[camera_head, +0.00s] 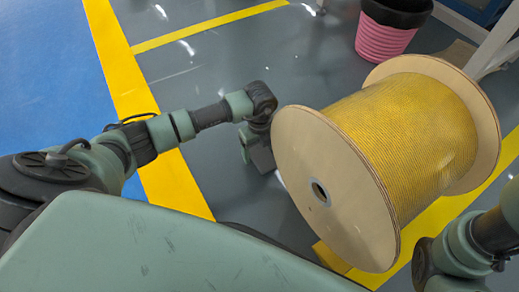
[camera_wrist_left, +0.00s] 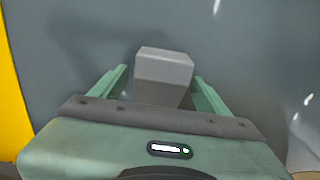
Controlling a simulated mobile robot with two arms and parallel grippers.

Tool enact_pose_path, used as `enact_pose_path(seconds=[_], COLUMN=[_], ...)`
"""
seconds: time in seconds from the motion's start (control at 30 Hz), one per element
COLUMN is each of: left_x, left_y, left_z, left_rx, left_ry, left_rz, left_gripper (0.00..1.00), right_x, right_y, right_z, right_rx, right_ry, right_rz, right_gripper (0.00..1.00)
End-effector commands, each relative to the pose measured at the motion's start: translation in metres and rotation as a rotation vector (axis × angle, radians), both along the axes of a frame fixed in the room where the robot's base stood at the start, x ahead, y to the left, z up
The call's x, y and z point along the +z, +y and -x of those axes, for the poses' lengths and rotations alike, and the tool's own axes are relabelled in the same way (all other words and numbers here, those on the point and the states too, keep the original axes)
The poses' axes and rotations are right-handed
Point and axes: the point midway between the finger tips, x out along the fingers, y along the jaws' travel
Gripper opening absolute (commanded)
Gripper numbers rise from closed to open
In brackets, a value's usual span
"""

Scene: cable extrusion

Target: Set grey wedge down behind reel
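The grey wedge (camera_wrist_left: 163,72) sits between the two green fingers of my left gripper (camera_wrist_left: 160,76) in the left wrist view. A narrow gap shows beside the left finger; the right fingertip is very close to the wedge. The fingers look open around it. In the head view, my left gripper (camera_head: 252,146) points down beside the reel, with the grey wedge (camera_head: 263,159) low at it, partly covered. The reel (camera_head: 415,130) has pale round flanges and yellow cable, and lies to the gripper's right. My right arm shows at the lower right, its gripper out of view.
The grey floor (camera_head: 215,165) is clear left of the reel. A yellow line (camera_head: 130,80) borders a blue floor area (camera_head: 45,75). A pink bin (camera_head: 385,38) with a black rim stands behind the reel, near a pale post (camera_head: 495,48).

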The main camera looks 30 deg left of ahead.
Motion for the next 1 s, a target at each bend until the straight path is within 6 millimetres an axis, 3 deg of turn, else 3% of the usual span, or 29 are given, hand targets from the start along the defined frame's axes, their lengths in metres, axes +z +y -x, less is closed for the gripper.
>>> enact_pose_path(seconds=[0.2, 0.37, 0.8, 1.0], left_x=[0.003, 0.020, 0.108, 0.124], left_y=[0.000, 0.000, 0.000, 0.000], left_z=[0.000, 0.000, -0.001, 0.000], left_rx=[0.000, 0.000, 0.000, 0.000], left_ry=[-0.001, -0.001, -0.001, -0.001], left_rz=[0.001, 0.000, 0.000, 0.001], left_gripper=[0.76, 0.76, 0.76, 0.76], right_x=[0.001, 0.017, 0.089, 0.099], right_y=[0.000, 0.000, 0.000, 0.000], right_z=[0.000, 0.000, 0.000, 0.000], right_rx=[0.000, 0.000, 0.000, 0.000], right_ry=[0.000, 0.000, -0.001, -0.002], right_rz=[0.000, 0.000, 0.000, 0.000], right_gripper=[0.00, 0.00, 0.00, 0.00])
